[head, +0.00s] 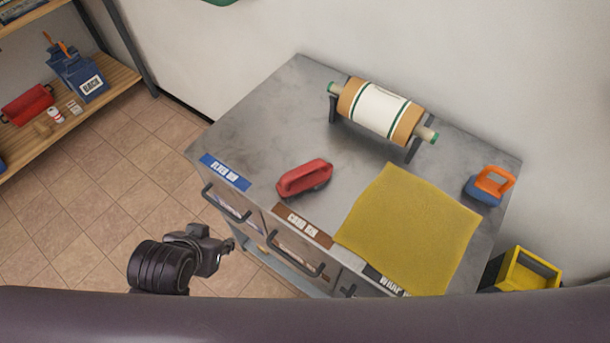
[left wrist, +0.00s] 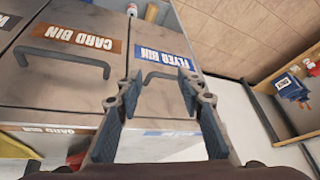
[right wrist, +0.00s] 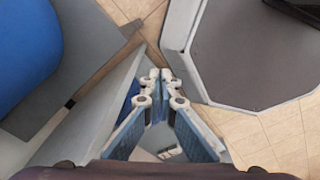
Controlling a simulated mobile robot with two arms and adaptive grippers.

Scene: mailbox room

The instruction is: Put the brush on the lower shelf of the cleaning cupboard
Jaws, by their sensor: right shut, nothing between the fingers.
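On the grey metal counter (head: 240,130) lies a red block-shaped tool (head: 304,177) with a loop handle and dark underside. A tool with an orange handle and blue base (head: 490,185) stands at the counter's right end. I cannot tell for sure which is the brush. No cleaning cupboard can be made out. My left gripper (head: 230,244) is beside the counter's front left, below the top. It is open and empty in the left wrist view (left wrist: 160,95), facing the bin fronts. My right gripper (right wrist: 160,80) is shut and empty, outside the head view.
A paper roll on a stand (head: 380,110) and a yellow cloth (head: 410,228) are on the counter. Bin drawers with protruding handles (head: 297,262) line its front. A yellow bin (head: 527,270) is at right, a wooden shelf (head: 110,80) at left. Tiled floor between is clear.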

